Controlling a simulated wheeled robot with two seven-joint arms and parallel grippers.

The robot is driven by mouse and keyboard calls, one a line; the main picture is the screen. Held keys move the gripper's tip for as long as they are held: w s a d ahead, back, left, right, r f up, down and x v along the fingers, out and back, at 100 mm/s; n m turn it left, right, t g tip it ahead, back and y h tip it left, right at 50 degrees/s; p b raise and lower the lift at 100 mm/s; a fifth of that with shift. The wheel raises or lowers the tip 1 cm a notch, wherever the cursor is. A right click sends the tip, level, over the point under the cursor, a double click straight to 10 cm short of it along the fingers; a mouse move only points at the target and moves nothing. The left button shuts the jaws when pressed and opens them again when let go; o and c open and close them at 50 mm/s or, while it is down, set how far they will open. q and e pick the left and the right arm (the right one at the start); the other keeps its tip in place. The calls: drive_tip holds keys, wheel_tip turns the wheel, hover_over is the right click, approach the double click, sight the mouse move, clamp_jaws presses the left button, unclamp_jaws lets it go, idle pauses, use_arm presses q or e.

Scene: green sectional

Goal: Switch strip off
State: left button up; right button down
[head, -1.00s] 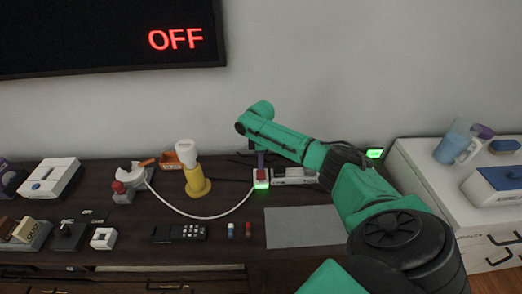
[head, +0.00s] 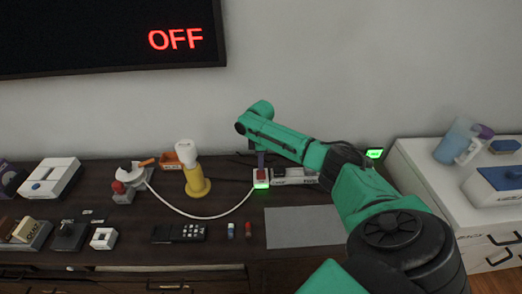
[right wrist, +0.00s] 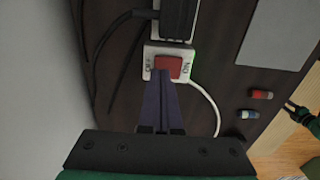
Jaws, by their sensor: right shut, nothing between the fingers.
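The white power strip (head: 295,176) lies near the back of the dark desk, with a red switch (head: 261,175) at its left end. A green light (head: 261,186) glows there. In the right wrist view the red switch (right wrist: 168,66) sits between the OFF and ON labels, with the green glow on the ON side. My right gripper (head: 261,160) is shut and empty, pointing down at the switch. Its purple fingertips (right wrist: 161,76) overlap the switch's near edge in the wrist view; I cannot tell if they touch.
A grey mat (head: 303,227), small red and blue items, and a black remote (head: 179,233) lie in front. A wall screen (head: 110,35) reads OFF. A white cabinet (head: 420,160) stands at right.

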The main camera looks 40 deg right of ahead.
drive_tip(key=shift+f+b, duration=0.5)
drive_tip(key=shift+f, duration=0.45)
idle(0.3)
wheel_tip(320, 180, up, 7)
drive_tip(key=p, duration=0.8)
drive_tip(key=shift+r, duration=0.15)
